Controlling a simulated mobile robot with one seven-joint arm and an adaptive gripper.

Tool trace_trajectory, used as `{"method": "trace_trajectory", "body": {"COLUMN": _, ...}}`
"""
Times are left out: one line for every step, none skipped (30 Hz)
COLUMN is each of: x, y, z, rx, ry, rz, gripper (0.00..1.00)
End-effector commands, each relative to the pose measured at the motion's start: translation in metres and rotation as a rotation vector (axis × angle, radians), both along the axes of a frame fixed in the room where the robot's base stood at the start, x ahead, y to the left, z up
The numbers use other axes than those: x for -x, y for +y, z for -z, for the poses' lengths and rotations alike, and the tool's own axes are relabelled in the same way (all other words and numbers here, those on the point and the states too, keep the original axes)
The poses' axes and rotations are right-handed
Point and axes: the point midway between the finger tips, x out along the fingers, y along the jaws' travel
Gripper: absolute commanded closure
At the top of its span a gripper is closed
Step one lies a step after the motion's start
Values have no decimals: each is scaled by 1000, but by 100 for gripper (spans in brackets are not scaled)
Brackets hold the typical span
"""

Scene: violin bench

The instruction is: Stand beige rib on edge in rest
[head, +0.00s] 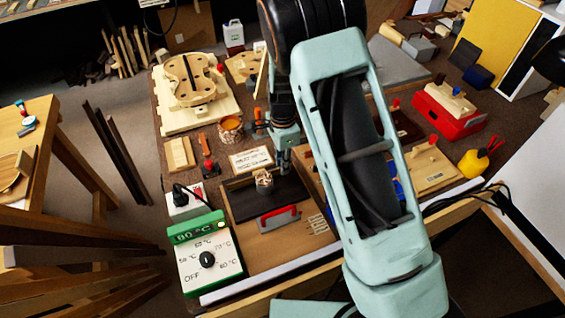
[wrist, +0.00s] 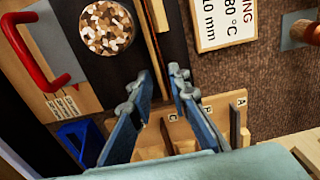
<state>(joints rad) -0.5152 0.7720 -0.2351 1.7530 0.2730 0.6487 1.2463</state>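In the head view my gripper (head: 286,162) points down at the tray's back right corner, partly behind my arm. The wooden rest (wrist: 185,133), lettered C, P and A, lies below and behind the fingers in the wrist view. A dark upright piece stands by its letter A. A thin tan strip (wrist: 150,45) runs up the wrist view from near the fingertips; I cannot tell if it is the beige rib or the tray's edge.
A temperature controller (head: 207,258) stands front left. A printed sign (head: 251,160) lies behind the tray. A violin body (head: 192,80) sits at the back left.

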Motion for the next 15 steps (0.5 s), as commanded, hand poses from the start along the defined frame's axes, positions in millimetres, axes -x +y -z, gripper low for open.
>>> {"method": "trace_trajectory", "body": {"x": 0, "y": 0, "z": 0, "rx": 0, "ry": 0, "rz": 0, "gripper": 75}}
{"method": "trace_trajectory", "body": {"x": 0, "y": 0, "z": 0, "rx": 0, "ry": 0, "rz": 0, "gripper": 75}}
{"method": "trace_trajectory", "body": {"x": 0, "y": 0, "z": 0, "rx": 0, "ry": 0, "rz": 0, "gripper": 75}}
{"method": "trace_trajectory", "body": {"x": 0, "y": 0, "z": 0, "rx": 0, "ry": 0, "rz": 0, "gripper": 75}}
{"method": "trace_trajectory", "body": {"x": 0, "y": 0, "z": 0, "rx": 0, "ry": 0, "rz": 0, "gripper": 75}}
{"method": "trace_trajectory", "body": {"x": 0, "y": 0, "z": 0, "rx": 0, "ry": 0, "rz": 0, "gripper": 75}}
{"method": "trace_trajectory", "body": {"x": 0, "y": 0, "z": 0, "rx": 0, "ry": 0, "rz": 0, "gripper": 75}}
{"method": "trace_trajectory", "body": {"x": 0, "y": 0, "z": 0, "rx": 0, "ry": 0, "rz": 0, "gripper": 75}}
{"method": "trace_trajectory", "body": {"x": 0, "y": 0, "z": -1, "rx": 0, "ry": 0, "rz": 0, "gripper": 75}}
{"method": "trace_trajectory", "body": {"x": 0, "y": 0, "z": -2, "rx": 0, "ry": -1, "rz": 0, "gripper": 75}}
{"method": "trace_trajectory", "body": {"x": 0, "y": 0, "z": -3, "rx": 0, "ry": -1, "rz": 0, "gripper": 75}}
{"method": "trace_trajectory", "body": {"x": -1, "y": 0, "z": -6, "rx": -1, "ry": -2, "rz": 0, "gripper": 75}}
{"method": "trace_trajectory", "body": {"x": -1, "y": 0, "z": -10, "rx": -1, "ry": -2, "rz": 0, "gripper": 75}}
{"method": "trace_trajectory", "body": {"x": -1, "y": 0, "z": -14, "rx": -1, "ry": -2, "rz": 0, "gripper": 75}}
{"method": "trace_trajectory", "body": {"x": -1, "y": 0, "z": -20, "rx": -2, "ry": -4, "rz": 0, "gripper": 75}}
